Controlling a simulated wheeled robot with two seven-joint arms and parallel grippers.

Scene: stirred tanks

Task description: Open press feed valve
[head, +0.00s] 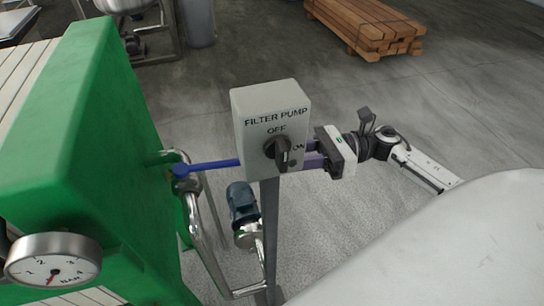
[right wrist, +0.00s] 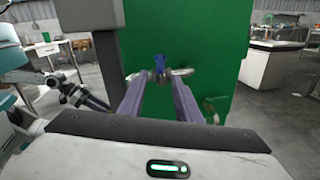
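The press feed valve has a blue lever (head: 212,165), which points right from the pipework beside the green press (head: 80,160) and runs behind the grey filter pump switch box (head: 270,105). My right gripper comes in from the right in the head view, its fingers (head: 312,155) partly hidden behind that box. In the right wrist view the two fingers (right wrist: 158,85) stand apart with nothing seen clamped between them. The blue lever (right wrist: 159,62) shows nearly end-on, in line with the gap; I cannot tell whether it reaches between the tips.
The switch box stands on a thin dark post (head: 270,225) close to my right gripper. A pressure gauge (head: 53,260) sits at the lower left. A blue pump motor (head: 242,204) and steel pipes are below the lever. Wooden beams (head: 365,25) lie at the back.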

